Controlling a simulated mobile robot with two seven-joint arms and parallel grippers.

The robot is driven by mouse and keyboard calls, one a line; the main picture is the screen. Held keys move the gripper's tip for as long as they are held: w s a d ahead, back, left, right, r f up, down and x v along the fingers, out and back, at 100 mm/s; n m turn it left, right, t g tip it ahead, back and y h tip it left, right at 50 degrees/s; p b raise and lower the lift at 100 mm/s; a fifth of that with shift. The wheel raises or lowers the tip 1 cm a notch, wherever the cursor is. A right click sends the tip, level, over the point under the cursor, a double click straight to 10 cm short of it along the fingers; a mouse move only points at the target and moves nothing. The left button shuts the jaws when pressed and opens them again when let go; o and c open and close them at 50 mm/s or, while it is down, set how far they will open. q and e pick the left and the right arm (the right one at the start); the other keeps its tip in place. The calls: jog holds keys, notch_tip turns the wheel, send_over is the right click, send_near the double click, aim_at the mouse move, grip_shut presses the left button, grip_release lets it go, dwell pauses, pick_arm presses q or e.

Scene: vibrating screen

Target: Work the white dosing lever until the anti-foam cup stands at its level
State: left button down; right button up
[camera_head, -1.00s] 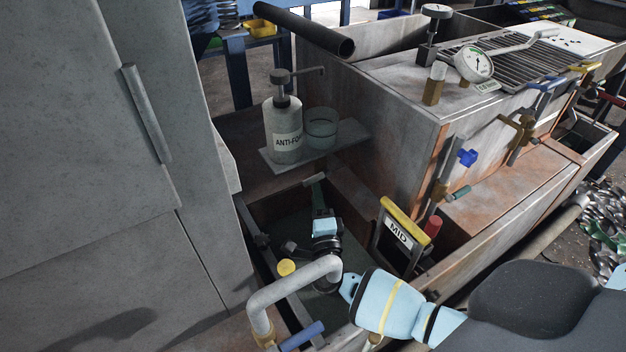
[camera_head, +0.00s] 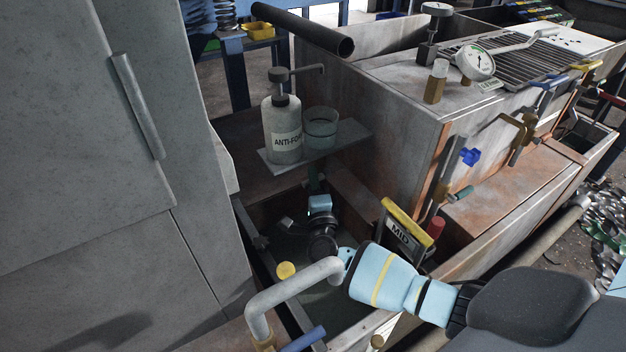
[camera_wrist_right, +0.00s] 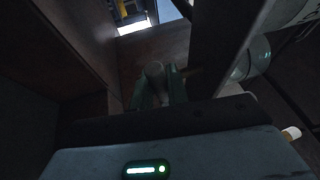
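The white anti-foam bottle (camera_head: 282,124), with a grey pump head and spout, stands upright on a small grey shelf (camera_head: 352,135). The translucent cup (camera_head: 320,128) stands beside it, under the spout. I cannot tell how full it is. The cup also shows in the right wrist view (camera_wrist_right: 254,58). My right gripper (camera_head: 314,180) is low in the tank, just under the shelf's front edge and mostly hidden. In the wrist view its two green fingers (camera_wrist_right: 158,88) stand apart with a pale rounded piece (camera_wrist_right: 154,72) between them. Whether they touch it is unclear. My left gripper is out of view.
A grey cabinet (camera_head: 95,130) stands close on the left. A bent grey pipe (camera_head: 285,288) and a yellow-topped MID sign (camera_head: 402,235) flank my right arm. The tank body (camera_head: 395,140), with a gauge (camera_head: 478,63) and valves, fills the right side.

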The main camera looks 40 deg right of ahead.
grip_shut()
jog(key=shift+r+m+p, duration=0.2)
jog(key=shift+m+p, duration=0.2)
jog(key=shift+m, duration=0.2)
jog(key=o, duration=0.7)
grip_release()
jog(key=shift+c, duration=0.2)
jog(key=shift+s, duration=0.1)
jog(key=p+v, duration=0.1)
jog(key=v, duration=0.6)
jog(key=shift+s+a+p, duration=0.3)
jog(key=shift+p, duration=0.05)
